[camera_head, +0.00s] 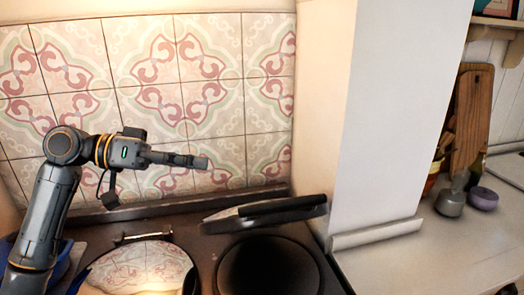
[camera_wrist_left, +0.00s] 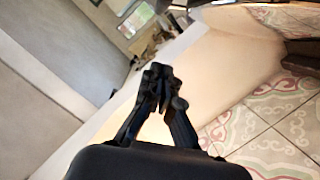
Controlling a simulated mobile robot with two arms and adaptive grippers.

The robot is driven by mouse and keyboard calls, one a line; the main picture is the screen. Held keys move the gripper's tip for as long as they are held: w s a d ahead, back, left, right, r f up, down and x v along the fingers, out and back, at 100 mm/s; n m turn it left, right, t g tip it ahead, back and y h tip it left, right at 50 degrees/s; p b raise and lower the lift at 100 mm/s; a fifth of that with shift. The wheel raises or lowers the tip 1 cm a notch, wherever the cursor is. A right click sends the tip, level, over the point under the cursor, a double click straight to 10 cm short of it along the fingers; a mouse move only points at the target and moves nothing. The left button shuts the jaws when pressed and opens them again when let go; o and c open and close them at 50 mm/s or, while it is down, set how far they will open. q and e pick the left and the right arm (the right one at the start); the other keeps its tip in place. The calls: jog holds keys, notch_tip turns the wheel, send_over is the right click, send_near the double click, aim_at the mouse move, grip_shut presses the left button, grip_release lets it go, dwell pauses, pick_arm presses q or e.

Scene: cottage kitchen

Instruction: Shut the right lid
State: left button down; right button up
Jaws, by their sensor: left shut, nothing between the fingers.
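The right lid (camera_head: 228,220) is raised and seen almost edge-on, with a dark bar along it. It stands behind the round dark right hotplate (camera_head: 268,268), which is uncovered. My left gripper (camera_head: 202,161) is in front of the tiled wall, above and to the left of the right lid, apart from it. Its fingers are shut and empty, pointing right. The left wrist view also shows my left gripper (camera_wrist_left: 161,85) with its fingers together; the lid is not clear there. My right gripper is not in view.
A shiny round left lid (camera_head: 140,268) lies flat on the stove, mirroring the tiles. A white wall column (camera_head: 385,120) rises right of the stove. Beyond it, a counter (camera_head: 430,260) holds a wooden board (camera_head: 472,115), a grey pot (camera_head: 450,204) and a purple bowl (camera_head: 484,199).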

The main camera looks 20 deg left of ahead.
aim_at(265, 213)
pick_arm(q)
jog(key=d+f+p, duration=0.1)
jog(key=d+p, duration=0.1)
jog(key=d, duration=0.1)
jog(key=w+d+f+p, duration=0.1)
jog(key=d, duration=0.2)
jog(key=d+f+p, duration=0.2)
jog(key=d, duration=0.1)
jog(key=shift+w+d+p, duration=0.2)
jog(key=shift+d+p, duration=0.05)
jog(key=shift+p, duration=0.1)
jog(key=shift+s+f, duration=0.2)
jog(key=shift+f, duration=0.05)
jog(key=shift+s+f, duration=0.1)
jog(key=shift+f, duration=0.05)
jog(key=shift+d+f, duration=0.15)
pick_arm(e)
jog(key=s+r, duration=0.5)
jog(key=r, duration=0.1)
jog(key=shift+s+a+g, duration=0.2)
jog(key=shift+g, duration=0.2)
